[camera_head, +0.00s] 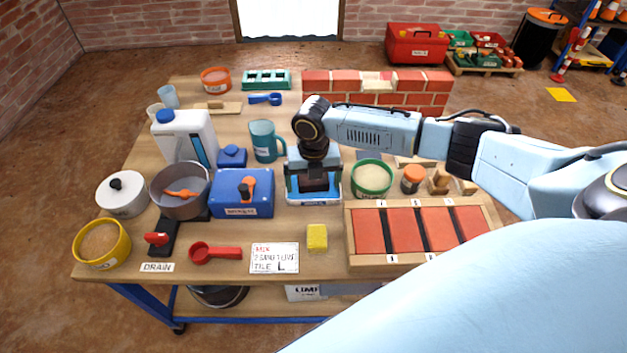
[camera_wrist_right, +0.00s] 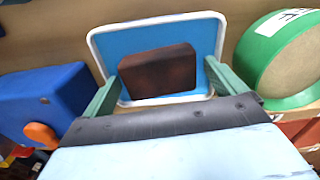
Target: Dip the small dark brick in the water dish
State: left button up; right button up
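The water dish (camera_wrist_right: 211,32) is a blue tray with a white rim. In the head view the dish (camera_head: 331,198) sits mid-table, partly hidden under my right gripper. The small dark brick (camera_wrist_right: 158,72) is reddish brown and shows within the dish's outline in the wrist view. My right gripper (camera_head: 313,189) points down over the dish. In the wrist view its green fingers (camera_wrist_right: 163,72) stand either side of the brick, with a blue gap at the right finger, so it looks open. I cannot tell how deep the brick sits. My left gripper is not in view.
A blue box (camera_head: 226,208) stands left of the dish and a green-rimmed tub (camera_head: 372,179) close on its right. A teal mug (camera_head: 264,140) is behind left. A tray of red tiles (camera_head: 407,231) lies front right. A yellow sponge (camera_head: 317,237) lies in front.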

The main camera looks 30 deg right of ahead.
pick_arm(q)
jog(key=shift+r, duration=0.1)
pick_arm(e)
jog(key=shift+r, duration=0.45)
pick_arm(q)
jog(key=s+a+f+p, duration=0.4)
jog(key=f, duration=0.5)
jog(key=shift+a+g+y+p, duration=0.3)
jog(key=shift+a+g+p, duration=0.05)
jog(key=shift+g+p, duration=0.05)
pick_arm(e)
notch_tip(320, 180, up, 13)
jog(key=shift+f, duration=0.2)
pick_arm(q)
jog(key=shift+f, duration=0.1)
